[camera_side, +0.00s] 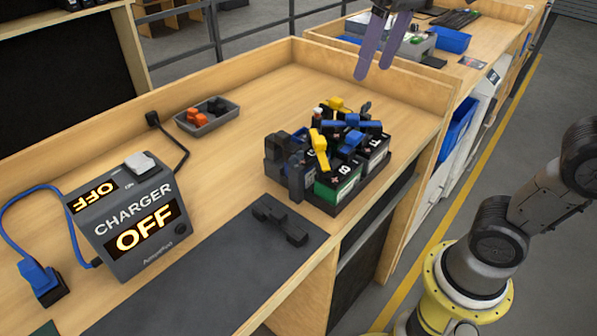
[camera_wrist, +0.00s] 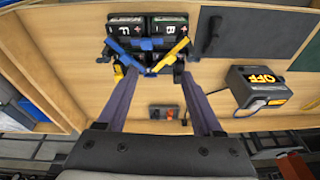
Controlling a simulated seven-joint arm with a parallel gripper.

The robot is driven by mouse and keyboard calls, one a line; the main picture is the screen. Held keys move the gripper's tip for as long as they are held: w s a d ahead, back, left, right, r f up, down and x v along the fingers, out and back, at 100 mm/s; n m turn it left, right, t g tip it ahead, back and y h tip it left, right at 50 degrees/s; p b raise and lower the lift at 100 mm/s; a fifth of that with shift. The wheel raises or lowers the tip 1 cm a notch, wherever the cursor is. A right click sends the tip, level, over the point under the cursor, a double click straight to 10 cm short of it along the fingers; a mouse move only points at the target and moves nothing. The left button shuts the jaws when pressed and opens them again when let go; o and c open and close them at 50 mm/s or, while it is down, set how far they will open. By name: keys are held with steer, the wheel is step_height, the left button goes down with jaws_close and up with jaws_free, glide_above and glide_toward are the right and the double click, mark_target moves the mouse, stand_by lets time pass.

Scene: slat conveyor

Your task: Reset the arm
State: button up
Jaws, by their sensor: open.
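My gripper (camera_side: 378,45) hangs above the far right end of the bench at the top of the side view. Its two purple fingers are apart with nothing between them. In the wrist view the open fingers (camera_wrist: 160,115) point toward the battery group. The batteries (camera_side: 337,181) stand together in a dark tray on the bench, with yellow and blue clamps lying across their tops. They also show in the wrist view (camera_wrist: 168,24), partly behind the clamps. The gripper is apart from them.
A grey charger (camera_side: 128,218) reading OFF stands at the left, with a blue cable and plug (camera_side: 40,278). A grey bin (camera_side: 207,120) holds orange and black pieces. The bench has raised back and right edges.

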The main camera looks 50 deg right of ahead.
steer(key=s+d+f+t, duration=0.1)
steer(key=s+f, duration=0.3)
steer(key=f, duration=0.3)
steer(key=s+d+f+n+t, duration=0.1)
steer(key=s+f+t, duration=0.1)
steer(key=s+f, duration=0.3)
step_height(320, 180, down, 3)
steer(key=shift+s+r, duration=0.2)
steer(key=shift+s, duration=0.1)
